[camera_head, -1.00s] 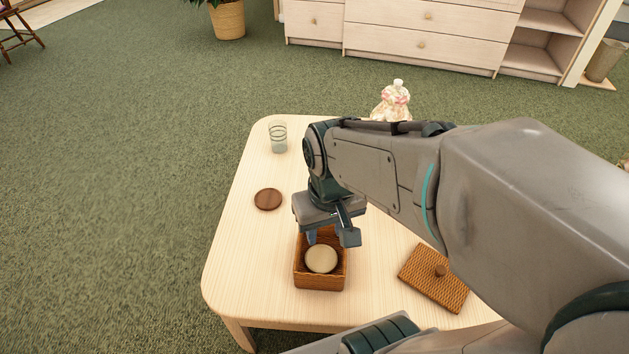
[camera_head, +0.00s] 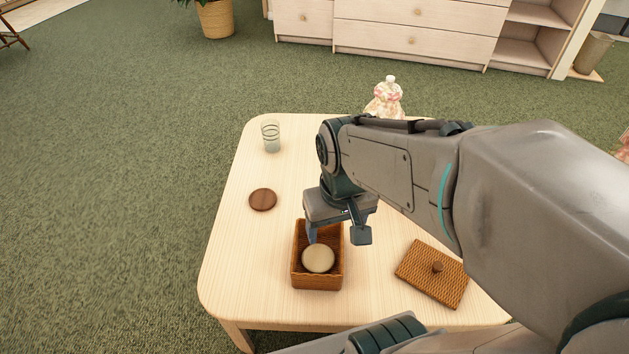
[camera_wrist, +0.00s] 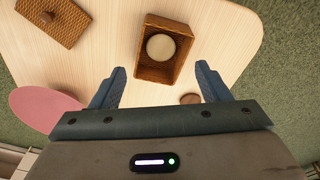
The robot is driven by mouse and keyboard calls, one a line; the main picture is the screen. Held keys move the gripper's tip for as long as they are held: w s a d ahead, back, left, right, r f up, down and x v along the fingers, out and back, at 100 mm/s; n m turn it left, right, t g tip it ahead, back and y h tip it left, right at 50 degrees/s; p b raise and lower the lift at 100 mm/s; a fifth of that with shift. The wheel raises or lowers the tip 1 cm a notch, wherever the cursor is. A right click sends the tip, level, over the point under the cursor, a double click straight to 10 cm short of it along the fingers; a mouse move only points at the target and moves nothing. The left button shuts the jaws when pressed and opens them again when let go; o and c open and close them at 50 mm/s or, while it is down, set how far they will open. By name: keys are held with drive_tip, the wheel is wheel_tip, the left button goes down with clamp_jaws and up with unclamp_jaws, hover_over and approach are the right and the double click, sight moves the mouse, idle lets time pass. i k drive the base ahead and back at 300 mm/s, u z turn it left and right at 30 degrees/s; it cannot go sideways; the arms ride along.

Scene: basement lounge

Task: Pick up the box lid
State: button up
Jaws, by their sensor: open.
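The woven box lid (camera_head: 432,274) with a round brown knob lies flat on the table, to the right of the open woven box (camera_head: 318,283). The lid also shows at the upper left of the wrist view (camera_wrist: 54,20). A round beige object (camera_head: 318,258) sits inside the box, and it shows again in the wrist view (camera_wrist: 161,47). My gripper (camera_head: 338,236) is open and empty, above the table near the box's far right rim. In the wrist view its two fingers (camera_wrist: 161,84) stand wide apart, with the lid off to their left.
A round brown coaster (camera_head: 263,199) and a glass (camera_head: 271,136) stand on the left of the table (camera_head: 235,260). A patterned figure-like object (camera_head: 386,100) is at the far edge. A pink round surface (camera_wrist: 45,108) shows in the wrist view.

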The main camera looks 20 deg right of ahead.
sight(429, 269)
drive_tip(key=u, duration=2)
drive_tip(key=k, duration=2.1)
drive_tip(key=z, duration=1.25)
drive_tip(key=i, duration=0.5)
drive_tip(key=u, duration=0.05)
